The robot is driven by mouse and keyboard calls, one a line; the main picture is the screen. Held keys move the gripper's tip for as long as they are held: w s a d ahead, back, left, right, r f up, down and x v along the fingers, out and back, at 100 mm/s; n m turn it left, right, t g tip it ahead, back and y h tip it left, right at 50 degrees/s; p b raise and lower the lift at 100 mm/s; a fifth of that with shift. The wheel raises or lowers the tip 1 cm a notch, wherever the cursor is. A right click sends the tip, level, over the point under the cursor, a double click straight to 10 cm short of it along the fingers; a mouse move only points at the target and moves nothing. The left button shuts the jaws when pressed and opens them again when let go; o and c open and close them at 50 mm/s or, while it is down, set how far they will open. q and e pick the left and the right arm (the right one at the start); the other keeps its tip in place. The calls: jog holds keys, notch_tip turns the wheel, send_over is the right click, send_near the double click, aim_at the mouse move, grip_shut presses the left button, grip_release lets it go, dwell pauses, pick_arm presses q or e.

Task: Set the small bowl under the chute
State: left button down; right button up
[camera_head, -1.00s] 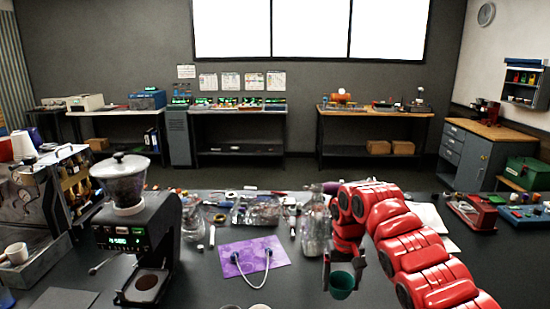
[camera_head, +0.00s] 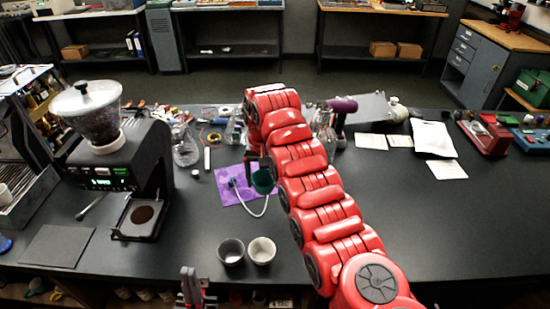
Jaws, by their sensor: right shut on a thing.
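A small teal bowl (camera_head: 264,182) is held by my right gripper (camera_head: 255,173), which is shut on it, above the right part of the purple mat. The grinder (camera_head: 133,157), with a clear hopper on top, stands at the left. Its black base tray (camera_head: 141,217) carries a round brown pad below the grinder's front, where the chute area is dark and hard to make out. The bowl is right of the grinder and apart from it. My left gripper (camera_head: 194,284) shows at the bottom edge; its jaw state is unclear.
A grey cup (camera_head: 231,252) and a white cup (camera_head: 262,251) stand near the front edge. A cable lies on the purple mat (camera_head: 228,194). A dark flat mat (camera_head: 57,246) lies at front left. Glassware and a purple-handled tool (camera_head: 341,106) are at the back.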

jog(key=shift+w+a+f, duration=0.1)
jog(key=shift+a+f, duration=0.05)
jog(key=shift+a, duration=0.1)
jog(key=shift+f+p, duration=0.4)
notch_tip(320, 180, down, 6)
jog(key=shift+r+p, duration=0.1)
jog(key=shift+p, duration=1.1)
notch_tip(320, 180, down, 3)
jog(key=shift+f+b, duration=0.1)
jog(key=shift+b, duration=0.75)
jog(key=shift+f, duration=0.1)
jog(key=shift+f, duration=0.15)
jog(key=o, duration=1.2)
